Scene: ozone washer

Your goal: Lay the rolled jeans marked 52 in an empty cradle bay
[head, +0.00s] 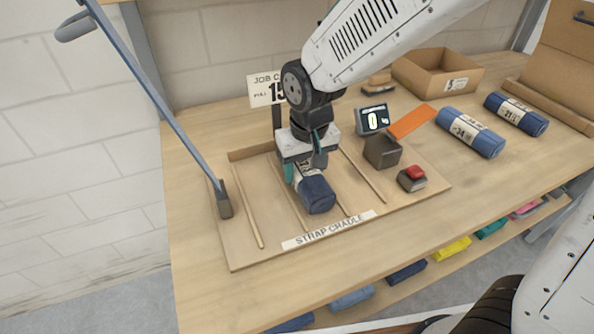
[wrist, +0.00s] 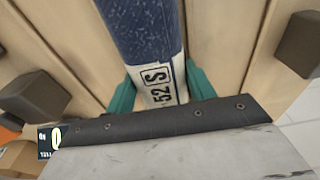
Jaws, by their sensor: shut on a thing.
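My gripper (head: 303,172) is shut on a dark blue rolled pair of jeans (head: 317,194). In the wrist view the roll (wrist: 142,32) carries a white band (wrist: 160,82) reading 52 S, with teal fingers on both sides. The roll is at the strap cradle (head: 240,255), a wooden tray with thin dividers, in a middle bay between two dividers. I cannot tell whether it touches the cradle floor. The bay at the left (head: 241,195) looks empty. My gripper hides part of the cradle behind it.
Two blue rolls (head: 470,133) (head: 516,114) lie at the right on the bench. A box with a red button (head: 412,178), a display reading 0 (head: 374,119), an orange panel (head: 412,121) and a cardboard bin (head: 437,74) stand nearby. A hinged bar (head: 165,110) rises at the cradle's left.

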